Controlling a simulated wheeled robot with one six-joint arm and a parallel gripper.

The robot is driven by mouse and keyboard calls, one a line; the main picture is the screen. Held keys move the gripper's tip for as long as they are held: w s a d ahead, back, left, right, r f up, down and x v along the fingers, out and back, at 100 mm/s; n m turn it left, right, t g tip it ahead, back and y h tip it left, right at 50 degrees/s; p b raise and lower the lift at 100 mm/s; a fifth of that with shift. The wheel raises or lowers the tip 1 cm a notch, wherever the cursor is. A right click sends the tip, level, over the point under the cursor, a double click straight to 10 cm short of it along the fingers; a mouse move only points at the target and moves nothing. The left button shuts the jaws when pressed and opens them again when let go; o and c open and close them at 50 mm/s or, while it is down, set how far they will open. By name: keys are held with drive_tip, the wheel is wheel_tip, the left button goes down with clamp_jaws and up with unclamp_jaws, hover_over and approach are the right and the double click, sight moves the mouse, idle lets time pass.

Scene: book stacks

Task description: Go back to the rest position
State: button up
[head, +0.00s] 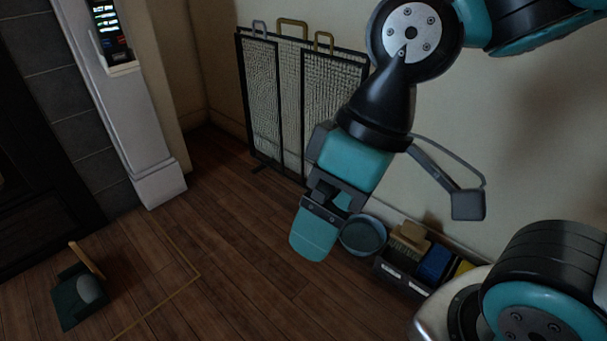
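My gripper (318,228) hangs from my teal and black arm near the middle of the head view, pointing down. It appears in the air in front of the wall and above the wooden floor. Its fingers show as a single teal shape from this side, so I cannot tell whether they are open or shut. I see no object clearly held in it.
A black-framed mesh screen (262,95) leans at the wall behind my arm. A round blue-grey bowl (363,236) and a dark bin (397,275) with brushes stand along the wall. A grey pillar (140,120) is left. A dustpan (78,298) lies lower left. The middle floor is clear.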

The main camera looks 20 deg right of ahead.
wheel_tip(320, 180, up, 52)
drive_tip(key=p, duration=5.1)
drive_tip(key=shift+p, duration=0.35)
drive_tip(key=shift+r, duration=0.1)
